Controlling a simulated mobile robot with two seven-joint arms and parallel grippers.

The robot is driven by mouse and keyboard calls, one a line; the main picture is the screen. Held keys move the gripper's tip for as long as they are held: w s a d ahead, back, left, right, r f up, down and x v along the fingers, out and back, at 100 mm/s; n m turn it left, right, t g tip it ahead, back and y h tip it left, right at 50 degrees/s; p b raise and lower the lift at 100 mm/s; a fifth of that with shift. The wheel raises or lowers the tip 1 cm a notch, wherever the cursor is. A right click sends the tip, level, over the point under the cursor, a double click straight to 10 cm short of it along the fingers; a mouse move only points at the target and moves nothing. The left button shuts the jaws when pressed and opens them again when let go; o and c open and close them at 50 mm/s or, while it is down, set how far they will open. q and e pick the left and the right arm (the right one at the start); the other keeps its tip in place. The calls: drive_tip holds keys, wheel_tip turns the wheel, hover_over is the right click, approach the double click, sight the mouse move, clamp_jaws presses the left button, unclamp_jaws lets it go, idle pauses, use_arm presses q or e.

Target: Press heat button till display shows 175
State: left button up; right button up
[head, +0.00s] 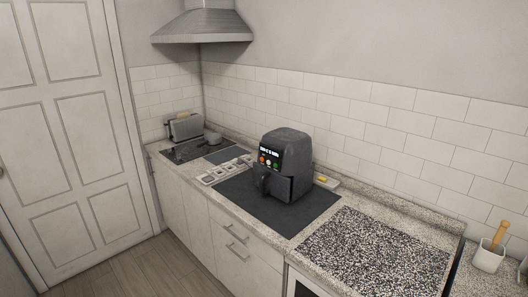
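A dark grey air fryer (287,160) stands upright on a black mat (305,212) on the counter. Its front faces left toward the room, with a handle low on that side. A lit display (269,150) sits on the upper front, but its characters are too small to read. Below it are small coloured buttons (269,160), among them red and green ones. Which one is the heat button I cannot tell. Neither of my grippers shows in the head view.
The speckled counter (315,228) runs along the tiled wall. A white cup (489,256) stands at right. The floor (150,272) in front is clear.

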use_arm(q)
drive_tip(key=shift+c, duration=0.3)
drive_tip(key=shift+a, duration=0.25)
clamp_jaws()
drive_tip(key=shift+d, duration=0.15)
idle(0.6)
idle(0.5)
